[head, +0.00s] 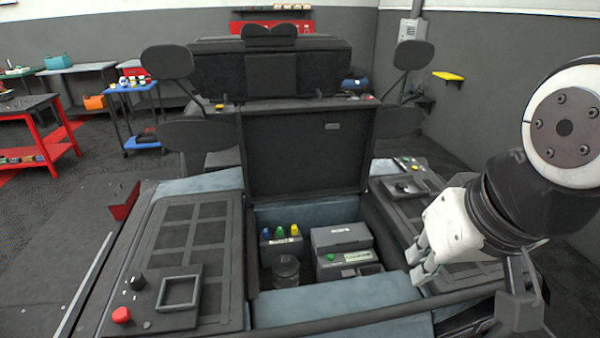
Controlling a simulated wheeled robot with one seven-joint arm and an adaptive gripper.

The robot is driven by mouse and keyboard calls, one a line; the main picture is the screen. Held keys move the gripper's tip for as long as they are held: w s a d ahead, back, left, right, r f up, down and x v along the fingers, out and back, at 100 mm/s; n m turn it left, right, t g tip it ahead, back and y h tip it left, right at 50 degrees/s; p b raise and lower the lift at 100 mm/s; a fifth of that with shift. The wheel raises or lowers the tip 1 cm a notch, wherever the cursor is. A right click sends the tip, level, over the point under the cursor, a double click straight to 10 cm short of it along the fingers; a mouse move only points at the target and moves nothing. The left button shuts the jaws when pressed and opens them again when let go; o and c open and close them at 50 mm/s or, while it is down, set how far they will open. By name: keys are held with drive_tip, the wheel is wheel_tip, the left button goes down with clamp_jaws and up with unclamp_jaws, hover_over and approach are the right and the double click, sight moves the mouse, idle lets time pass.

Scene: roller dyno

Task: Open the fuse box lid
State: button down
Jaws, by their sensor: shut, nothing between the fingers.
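A dark compartment (256,243) is open in the middle of the console, with its large dark cover (305,155) standing upright behind it. Inside on the right is a grey box (340,237), which looks like the fuse box. A lower section with green and pale labels (350,257) shows in front of it. I cannot tell whether its lid is raised or down. My gripper (418,266) is shut and empty, to the right of the compartment and apart from the grey box, above the console's right side. The fingers point down and left.
A holder with blue, green and yellow caps (282,247) and a dark jar (286,270) stand in the compartment's left half. A red knob (121,315) is on the left panel. A bar (365,319) runs along the console's front.

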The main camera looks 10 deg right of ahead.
sight(343, 237)
drive_tip(key=w+a+f+m+g+y+p, duration=0.1)
drive_tip(key=w+a+f+m+p, duration=0.1)
drive_tip(key=w+m, duration=0.6)
drive_tip(key=w+a+f+m+g+y+p, duration=0.1)
drive_tip(key=w+f+m+y, duration=0.1)
drive_tip(key=w+m, duration=0.55)
drive_tip(key=w+d+f+m+h, duration=0.1)
drive_tip(key=w+f+m, duration=0.3)
drive_tip(key=f+m, duration=0.2)
drive_tip(key=w+d+f+m+h+p, duration=0.1)
drive_tip(key=w+f+m, duration=0.2)
drive_tip(key=f+m, duration=0.3)
drive_tip(key=w+d+f+m+h+p, duration=0.1)
drive_tip(key=w+f+m, duration=0.3)
drive_tip(key=f+m, duration=0.3)
drive_tip(key=shift+d+x, duration=0.2)
drive_tip(key=shift+x, duration=0.75)
drive_tip(key=shift+d+x, duration=0.2)
drive_tip(key=shift+x, duration=0.7)
drive_tip(key=shift+s, duration=0.25)
drive_tip(key=shift+r+p, duration=0.15)
drive_tip(key=shift+p, duration=0.2)
